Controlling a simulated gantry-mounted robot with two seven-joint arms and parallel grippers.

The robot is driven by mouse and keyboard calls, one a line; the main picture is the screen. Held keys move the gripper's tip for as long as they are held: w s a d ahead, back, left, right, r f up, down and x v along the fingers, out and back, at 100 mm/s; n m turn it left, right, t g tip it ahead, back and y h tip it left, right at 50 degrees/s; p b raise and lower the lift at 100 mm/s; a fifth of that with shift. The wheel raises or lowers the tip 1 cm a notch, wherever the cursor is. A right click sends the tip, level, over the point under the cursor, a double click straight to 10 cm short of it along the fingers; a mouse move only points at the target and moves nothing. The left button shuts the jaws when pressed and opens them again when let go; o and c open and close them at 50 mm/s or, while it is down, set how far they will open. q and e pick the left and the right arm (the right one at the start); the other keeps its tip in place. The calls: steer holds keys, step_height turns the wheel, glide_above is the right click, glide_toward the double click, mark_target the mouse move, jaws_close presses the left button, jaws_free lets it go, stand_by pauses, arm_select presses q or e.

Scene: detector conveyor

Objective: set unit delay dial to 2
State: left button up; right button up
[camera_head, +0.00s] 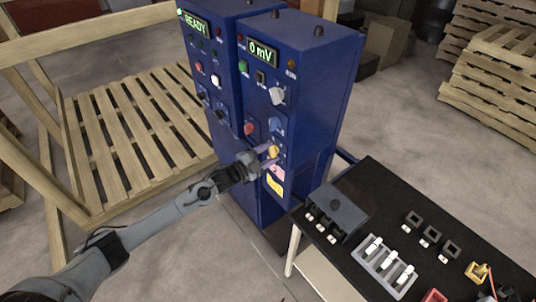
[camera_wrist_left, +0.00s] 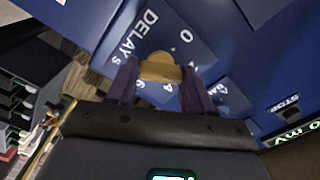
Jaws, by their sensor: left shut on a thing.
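The delay dial is a yellow knob (camera_head: 273,151) low on the front of the right-hand blue cabinet (camera_head: 325,85). In the left wrist view the yellow knob (camera_wrist_left: 160,68) sits on a blue plate marked "DELAY s", with 0 and 6 readable and other marks partly hidden. My left gripper (camera_head: 268,154) reaches in from the left and is shut on the knob. Its two purple-grey fingers (camera_wrist_left: 160,82) flank the knob in the wrist view. The knob's pointer direction cannot be told. My right gripper is not in view.
A red knob (camera_head: 249,127) and a blue knob (camera_head: 277,124) sit just above the dial. The cabinet display (camera_head: 262,53) reads 0 mV. A black table (camera_head: 395,205) with small parts stands at right. A wooden pallet (camera_head: 130,125) is left.

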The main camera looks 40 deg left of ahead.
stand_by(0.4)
arm_select(q)
steer(key=o, duration=1)
steer(key=shift+o, duration=0.2)
steer(key=shift+s, duration=0.15)
steer(key=shift+s, duration=0.25)
steer(key=p+v, duration=0.1)
steer(key=v, duration=0.9)
steer(key=shift+a, duration=0.1)
